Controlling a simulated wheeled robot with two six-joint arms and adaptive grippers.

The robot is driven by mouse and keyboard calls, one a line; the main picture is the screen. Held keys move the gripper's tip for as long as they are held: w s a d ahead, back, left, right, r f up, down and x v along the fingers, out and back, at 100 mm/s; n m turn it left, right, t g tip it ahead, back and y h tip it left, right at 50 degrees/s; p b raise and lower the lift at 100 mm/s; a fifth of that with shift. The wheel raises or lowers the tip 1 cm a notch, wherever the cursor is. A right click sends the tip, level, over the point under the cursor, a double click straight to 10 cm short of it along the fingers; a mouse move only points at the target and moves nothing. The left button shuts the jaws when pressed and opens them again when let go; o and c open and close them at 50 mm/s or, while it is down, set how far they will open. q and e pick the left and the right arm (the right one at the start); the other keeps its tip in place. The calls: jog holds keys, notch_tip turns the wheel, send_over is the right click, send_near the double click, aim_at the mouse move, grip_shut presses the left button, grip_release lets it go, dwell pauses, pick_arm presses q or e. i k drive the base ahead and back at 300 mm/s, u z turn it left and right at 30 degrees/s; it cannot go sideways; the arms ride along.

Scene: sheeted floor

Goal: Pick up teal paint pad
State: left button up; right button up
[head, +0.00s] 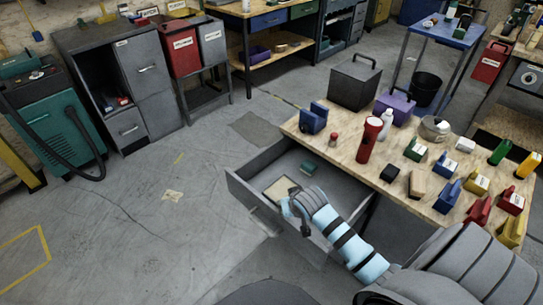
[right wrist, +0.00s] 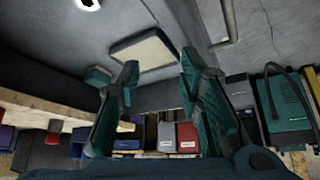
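A small teal block (head: 307,168), the only loose teal piece I see in the drawer, lies toward its back; it also shows in the right wrist view (right wrist: 98,76). I cannot tell its details. A flat cream pad with a dark edge (head: 279,188) lies nearer the drawer's front left, and it shows in the right wrist view (right wrist: 145,52). My right gripper (head: 293,204) is at the open grey drawer (head: 240,190), beside the cream pad and short of the teal block. Its fingers (right wrist: 158,72) are apart with nothing between them. My left gripper is out of view.
The wooden worktop (head: 345,130) above the drawer holds a red flask (head: 369,140), a blue tool (head: 314,118), a dark block (head: 390,173) and several coloured pads. A dark box (head: 354,82) stands behind it. The floor to the left is open.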

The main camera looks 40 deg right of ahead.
aim_at(309, 168)
jog(key=u, duration=0.1)
jog(key=i, duration=2.25)
jog(key=z, duration=2.1)
